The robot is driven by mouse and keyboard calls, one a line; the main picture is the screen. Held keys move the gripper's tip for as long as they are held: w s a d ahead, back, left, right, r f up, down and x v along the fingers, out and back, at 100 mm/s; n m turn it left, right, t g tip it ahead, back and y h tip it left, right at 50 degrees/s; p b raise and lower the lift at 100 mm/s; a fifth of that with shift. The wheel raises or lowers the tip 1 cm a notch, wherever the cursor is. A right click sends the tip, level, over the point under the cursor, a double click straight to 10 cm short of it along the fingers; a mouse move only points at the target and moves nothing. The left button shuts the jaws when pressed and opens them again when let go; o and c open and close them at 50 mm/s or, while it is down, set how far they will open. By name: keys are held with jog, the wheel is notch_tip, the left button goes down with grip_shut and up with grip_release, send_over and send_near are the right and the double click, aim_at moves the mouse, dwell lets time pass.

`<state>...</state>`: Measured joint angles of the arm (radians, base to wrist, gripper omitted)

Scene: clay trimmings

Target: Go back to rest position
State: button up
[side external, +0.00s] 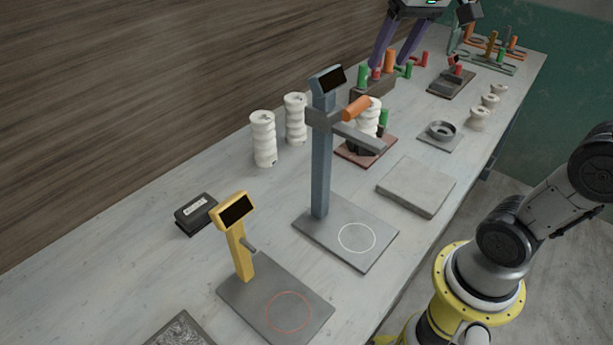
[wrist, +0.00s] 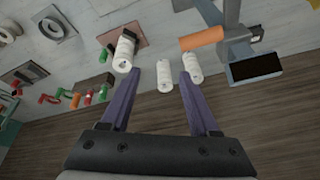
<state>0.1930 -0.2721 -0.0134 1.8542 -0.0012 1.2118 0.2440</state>
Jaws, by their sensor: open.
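My gripper (side external: 389,66) is at the top of the side view, with two purple fingers pointing down above the far part of the bench. In the wrist view my gripper (wrist: 161,72) has its fingers spread apart, with nothing held between them. A white ribbed cylinder (wrist: 164,75) shows in the gap, but beyond the fingertips on the bench. A second white cylinder (wrist: 193,67) stands beside it. A third white cylinder (wrist: 125,52) stands with a dark block on the reddish plate (wrist: 131,30). Much of my arm between base and gripper is outside the side view.
A tall blue-grey stand (side external: 320,165) with an orange handle (side external: 356,108) rises mid-bench. A yellow stand (side external: 239,250), black box (side external: 196,214) and flat grey slab (side external: 415,186) are nearer. A rack (side external: 372,88) with coloured handles lies near my fingers. A wooden wall (side external: 150,90) borders the bench.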

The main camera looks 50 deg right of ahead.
jog(key=s+a+f+n+t, duration=0.1)
jog(key=s+a+f+n, duration=0.4)
jog(key=s+f, duration=0.6)
jog(key=shift+s+a+f+y, duration=0.25)
jog(key=shift+s+a+y, duration=0.15)
jog(key=shift+s, duration=0.35)
